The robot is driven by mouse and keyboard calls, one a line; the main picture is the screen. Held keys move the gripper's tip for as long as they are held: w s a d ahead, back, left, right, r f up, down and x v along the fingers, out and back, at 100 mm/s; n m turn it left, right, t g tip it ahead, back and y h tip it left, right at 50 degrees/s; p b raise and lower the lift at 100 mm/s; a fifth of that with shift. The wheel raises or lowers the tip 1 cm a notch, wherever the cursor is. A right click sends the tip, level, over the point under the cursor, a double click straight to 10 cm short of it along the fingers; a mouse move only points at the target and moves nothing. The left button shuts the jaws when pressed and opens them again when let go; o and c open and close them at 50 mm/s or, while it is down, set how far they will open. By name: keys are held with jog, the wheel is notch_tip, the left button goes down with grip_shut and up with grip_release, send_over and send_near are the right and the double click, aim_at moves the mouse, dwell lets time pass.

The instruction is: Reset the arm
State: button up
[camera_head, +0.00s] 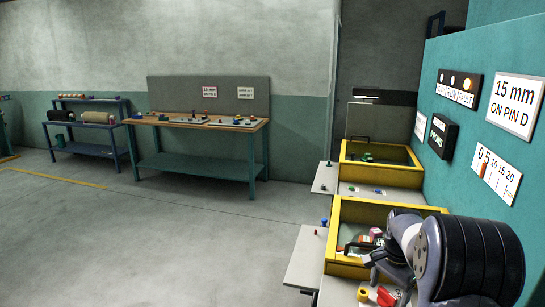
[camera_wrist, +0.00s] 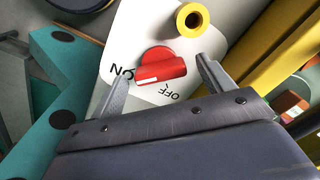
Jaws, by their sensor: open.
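My gripper (camera_wrist: 162,70) is open in the wrist view, with its two fingers well apart. A red rotary switch (camera_wrist: 162,66) shows between the fingertips on a white plate (camera_wrist: 128,38) marked ON and OFF. Neither finger visibly grips it, and its exact setting is hard to tell. In the head view my dark arm is at the lower right. The red switch (camera_head: 386,297) and yellow cylinder (camera_head: 363,295) show below it, at the bottom edge. My fingers are not clear there.
A yellow-framed box (camera_head: 336,222) lies under and beside my arm, with small parts inside. Another yellow-framed box (camera_head: 343,155) stands behind it. A teal panel (camera_head: 452,205) with signs and lamps rises at right. A workbench (camera_head: 200,163) stands far back; open floor (camera_head: 190,230) lies left.

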dwell(0.4)
jog(key=shift+r, duration=0.15)
notch_tip(320, 180, up, 11)
jog(key=b, duration=0.1)
notch_tip(320, 180, down, 11)
jog(key=shift+p, duration=0.55)
jog(key=shift+w+f, duration=0.1)
jog(key=shift+f, duration=0.1)
jog(key=n, duration=0.5)
jog(key=shift+b, duration=0.3)
jog(key=shift+a+n, duration=0.1)
jog(key=shift+n, duration=0.2)
